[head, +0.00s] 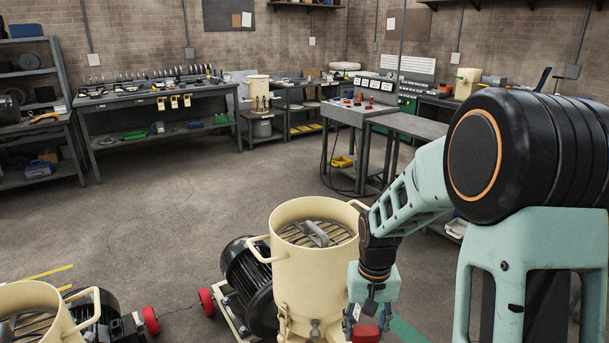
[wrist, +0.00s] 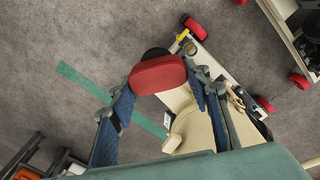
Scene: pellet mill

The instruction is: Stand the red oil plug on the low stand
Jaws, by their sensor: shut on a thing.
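The red oil plug (wrist: 158,75) has a broad red head and a dark end behind it. It sits between the two fingertips of my gripper (wrist: 162,88), which is shut on it. In the head view the plug (head: 366,333) shows at the bottom edge, just under my gripper (head: 368,318), beside the cream pellet mill. The lower part of the plug is cut off there. In the wrist view it is held above the grey floor and the mill's base. I cannot pick out the low stand for certain in either view.
The cream mill drum (head: 313,262) with its grate and motor (head: 250,285) stands close to the left of my gripper. A second mill (head: 35,312) is at the lower left. Workbenches (head: 158,95) line the back wall. The middle floor (head: 180,200) is clear.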

